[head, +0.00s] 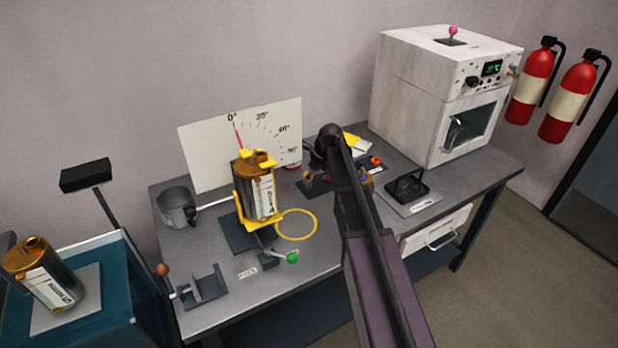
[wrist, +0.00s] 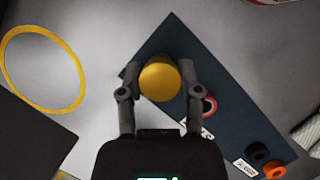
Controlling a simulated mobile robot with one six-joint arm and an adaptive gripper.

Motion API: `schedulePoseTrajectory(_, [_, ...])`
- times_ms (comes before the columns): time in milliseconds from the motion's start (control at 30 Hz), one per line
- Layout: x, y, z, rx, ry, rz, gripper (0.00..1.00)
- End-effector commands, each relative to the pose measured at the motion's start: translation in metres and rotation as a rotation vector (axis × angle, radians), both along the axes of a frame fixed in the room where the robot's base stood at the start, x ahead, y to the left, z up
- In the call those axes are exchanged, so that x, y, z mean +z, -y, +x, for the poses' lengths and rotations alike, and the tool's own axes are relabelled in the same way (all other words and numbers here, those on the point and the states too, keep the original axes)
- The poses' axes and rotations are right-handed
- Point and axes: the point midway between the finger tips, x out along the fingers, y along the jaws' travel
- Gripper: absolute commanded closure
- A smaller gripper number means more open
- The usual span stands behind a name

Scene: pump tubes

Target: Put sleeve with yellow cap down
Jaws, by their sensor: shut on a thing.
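In the wrist view the sleeve's round yellow cap (wrist: 160,83) is seen from above, between the two fingers of my gripper (wrist: 160,76). The gripper is shut on the sleeve with the yellow cap. The sleeve body below the cap is hidden, so I cannot tell whether it touches the surface. Beneath it lies a dark blue mat (wrist: 225,135) with a red-and-white ring (wrist: 209,106) just right of the gripper. In the head view my arm covers much of this area, and the mat (head: 316,189) shows partly to the left of it.
A black cap (wrist: 258,153) and an orange cap (wrist: 273,169) sit at the mat's lower right. A yellow ring (head: 297,224) lies on the bench. A yellow tilting holder with a bronze canister (head: 262,196) stands left of it; a white oven (head: 440,100) stands right.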

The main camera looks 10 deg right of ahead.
Motion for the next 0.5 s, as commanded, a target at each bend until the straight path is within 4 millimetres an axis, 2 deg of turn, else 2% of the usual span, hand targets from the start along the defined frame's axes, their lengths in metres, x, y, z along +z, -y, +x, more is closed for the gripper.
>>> schedulePoseTrajectory(300, [-0.0032, -0.0001, -0.0001, 0.0, 0.0, 0.0, 1.0])
schedulePoseTrajectory(333, [-0.003, 0.0, -0.0001, 0.0, 0.0, 0.0, 0.52])
schedulePoseTrajectory(433, [-0.0022, -0.0001, -0.0001, 0.0, 0.0, 0.0, 0.22])
schedulePoseTrajectory(500, [-0.0022, -0.0001, -0.0001, 0.0, 0.0, 0.0, 0.2])
